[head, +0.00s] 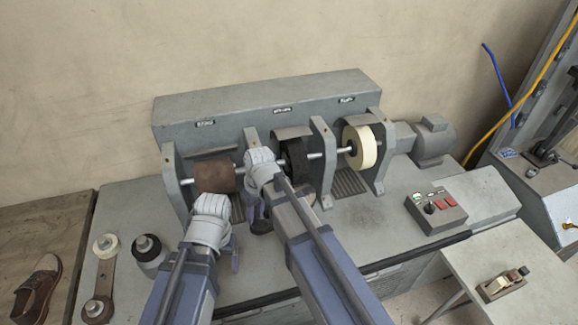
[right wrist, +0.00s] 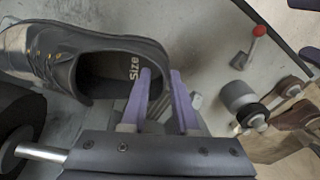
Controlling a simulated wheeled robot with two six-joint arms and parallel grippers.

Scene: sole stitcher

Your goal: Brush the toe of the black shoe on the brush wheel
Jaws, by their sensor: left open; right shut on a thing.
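The black shoe (right wrist: 50,55) is in the right wrist view, its open collar and the word "size" on its insole facing the camera. In the head view only a small dark part of the shoe (head: 262,227) shows below my right gripper (head: 257,211); my arm hides the rest. The right gripper (right wrist: 160,85) is shut on the shoe's heel edge. The black brush wheel (head: 297,157) is the middle wheel on the machine's shaft, just beyond the right gripper. A dark wheel (right wrist: 15,110) shows close to the shoe in the right wrist view. My left gripper (head: 234,252) is open and empty over the bench.
A brown wheel (head: 214,175) and a cream wheel (head: 361,148) flank the brush wheel, between grey uprights. A control box (head: 437,212) stands on the right of the bench. Spools (head: 147,248) stand at left. A brown shoe (head: 38,290) lies on a wooden table.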

